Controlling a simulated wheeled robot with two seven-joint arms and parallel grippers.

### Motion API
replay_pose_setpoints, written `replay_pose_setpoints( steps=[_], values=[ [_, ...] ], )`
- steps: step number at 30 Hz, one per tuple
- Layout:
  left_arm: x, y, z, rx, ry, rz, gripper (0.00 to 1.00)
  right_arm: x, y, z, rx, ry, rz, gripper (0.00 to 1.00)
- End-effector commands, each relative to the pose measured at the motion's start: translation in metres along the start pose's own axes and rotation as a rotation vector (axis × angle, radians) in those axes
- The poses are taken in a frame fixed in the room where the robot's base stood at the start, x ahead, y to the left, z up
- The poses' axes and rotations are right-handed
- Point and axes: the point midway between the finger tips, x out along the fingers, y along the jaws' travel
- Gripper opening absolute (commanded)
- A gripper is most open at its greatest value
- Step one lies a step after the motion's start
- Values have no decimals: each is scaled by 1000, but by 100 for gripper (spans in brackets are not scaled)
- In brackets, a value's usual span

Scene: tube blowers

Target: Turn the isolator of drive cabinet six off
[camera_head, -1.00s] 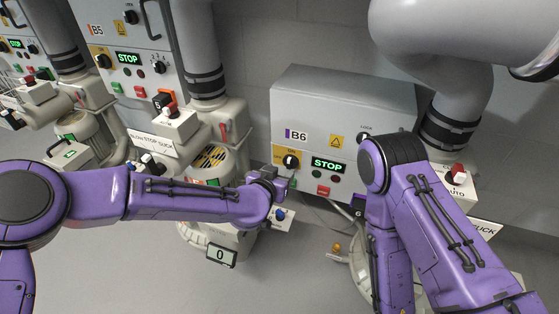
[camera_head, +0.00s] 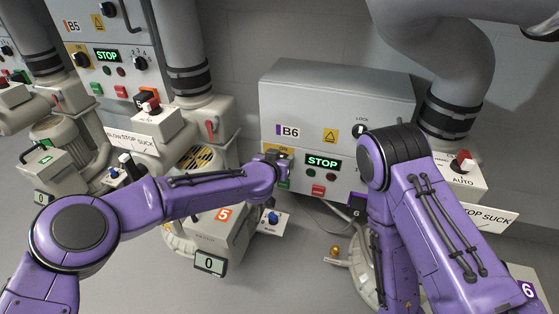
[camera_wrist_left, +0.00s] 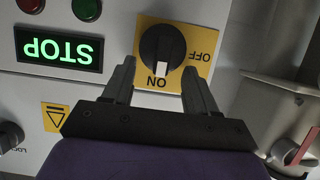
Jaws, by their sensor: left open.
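Cabinet B6 (camera_head: 335,104) is a grey box on the wall with a lit green STOP display (camera_head: 323,162). Its isolator (camera_wrist_left: 163,52) is a black round knob on a yellow plate (camera_wrist_left: 205,38) in the left wrist view, which shows it upside down. The knob's white mark points to ON. My left gripper (camera_wrist_left: 157,68) is open, with one finger towards each side of the knob; I cannot tell whether they touch it. In the head view this gripper (camera_head: 272,162) covers most of the isolator. My right arm (camera_head: 425,215) stands before the cabinet's right part; its gripper is out of view.
Red push button (camera_head: 318,190) and LOCK knob (camera_head: 359,131) are on the same cabinet front. Cabinet B5 (camera_head: 110,60) stands to the left. A grey pipe (camera_head: 450,105) rises at the right. A blower with display 0 (camera_head: 209,263) stands below my left forearm.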

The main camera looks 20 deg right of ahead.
Motion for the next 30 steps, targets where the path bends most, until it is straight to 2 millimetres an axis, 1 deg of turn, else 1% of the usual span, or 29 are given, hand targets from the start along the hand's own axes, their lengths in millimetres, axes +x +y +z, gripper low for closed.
replay_pose_setpoints(
  steps=[2, 3, 6, 14, 19, 26, 30],
  values=[
    [0, 0, 0, 0, 0, 0, 58, 0, 0, 0, 0, 0, 0, 57],
    [0, 0, 0, 0, 0, 1, 51, 0, 0, 0, 0, 1, 0, 57],
    [0, 1, 0, 0, 0, 1, 21, 0, 0, 0, 1, 1, 0, 57],
    [0, 1, 0, -4, 0, 2, 20, 0, 0, 0, 1, 1, 0, 57],
    [0, -1, 0, -40, -1, 17, 20, -2, -1, 1, 1, -5, -2, 57],
    [0, -6, 2, -167, -1, 70, 20, -1, -1, 2, 1, -7, -4, 57],
    [2, -10, 4, -268, -1, 111, 20, 7, 3, -7, 3, 28, 10, 57]
  ],
)
